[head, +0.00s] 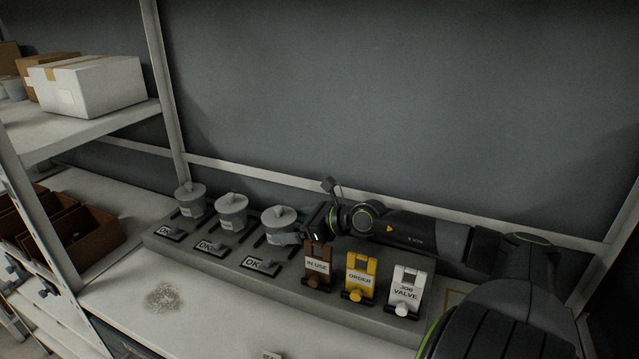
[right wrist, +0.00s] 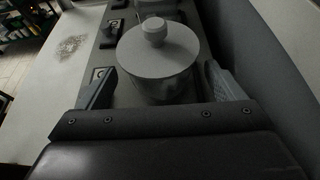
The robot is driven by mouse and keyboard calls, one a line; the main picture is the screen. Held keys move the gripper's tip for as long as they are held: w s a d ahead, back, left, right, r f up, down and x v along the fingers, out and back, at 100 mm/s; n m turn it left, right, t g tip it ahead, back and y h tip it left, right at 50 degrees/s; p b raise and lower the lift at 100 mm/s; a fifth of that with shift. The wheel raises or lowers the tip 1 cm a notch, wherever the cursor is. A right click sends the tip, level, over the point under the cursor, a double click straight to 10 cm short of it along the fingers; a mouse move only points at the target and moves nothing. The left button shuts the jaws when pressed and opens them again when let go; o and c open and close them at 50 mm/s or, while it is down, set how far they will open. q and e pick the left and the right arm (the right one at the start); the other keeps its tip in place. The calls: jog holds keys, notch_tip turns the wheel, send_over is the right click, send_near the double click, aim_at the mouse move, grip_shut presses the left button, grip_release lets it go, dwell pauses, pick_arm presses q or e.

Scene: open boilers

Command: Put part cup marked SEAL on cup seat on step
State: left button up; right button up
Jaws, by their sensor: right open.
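Three grey lidded cups stand in a row on the long grey step: a left one (head: 190,200), a middle one (head: 232,212) and a right one (head: 278,221). No SEAL marking is readable on them. Dark frames at their bases look like seats. My right gripper (head: 288,238) is at the right cup. In the right wrist view, its open fingers (right wrist: 158,88) stand either side of a lidded cup (right wrist: 158,52); contact cannot be told. A small pale tag (head: 271,355) with cut-off lettering shows at the bottom edge. My left gripper is out of view.
OK plates (head: 262,265) lie before the cups on the step (head: 225,268). Brown IN USE (head: 317,264), yellow ORDER (head: 360,277) and white JOB VALVE (head: 405,289) holders stand to the right. A wall rises behind.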

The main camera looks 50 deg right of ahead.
jog(key=v, duration=0.2)
jog(key=shift+s+d, duration=0.1)
jog(key=shift+s, duration=0.3)
jog(key=shift+s+r, duration=0.2)
jog(key=shift+r, duration=0.2)
jog(key=p+v, duration=0.2)
jog(key=p, duration=0.1)
jog(key=shift+w, duration=0.1)
jog(key=p+v, duration=0.1)
jog(key=p, duration=0.2)
jog(key=shift+s+d+r, duration=0.1)
jog(key=shift+s+r, duration=0.1)
jog(key=shift+s, duration=0.05)
jog(key=shift+s+d+p, duration=0.1)
jog(key=shift+s+p, duration=0.4)
jog(key=shift+p, duration=0.45)
